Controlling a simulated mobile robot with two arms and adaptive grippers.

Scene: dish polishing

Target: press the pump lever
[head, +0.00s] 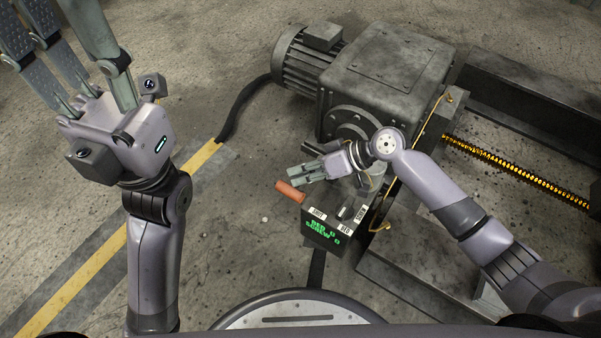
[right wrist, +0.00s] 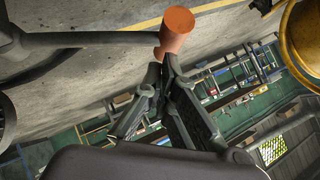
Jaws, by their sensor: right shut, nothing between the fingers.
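My right gripper (head: 292,175) is shut and empty, just above and beside the grip in the head view. Its fingertips (right wrist: 165,72) overlap the lower end of the grip in the wrist view; I cannot tell whether they touch. My left gripper (head: 62,45) is raised at upper left, fingers spread open, empty.
A grey motor and gearbox (head: 385,80) stand behind the box. A steel frame with a long yellowish screw (head: 515,170) lies to the right. A black cable (head: 240,107) runs along the floor. The concrete floor left of the box is mostly clear.

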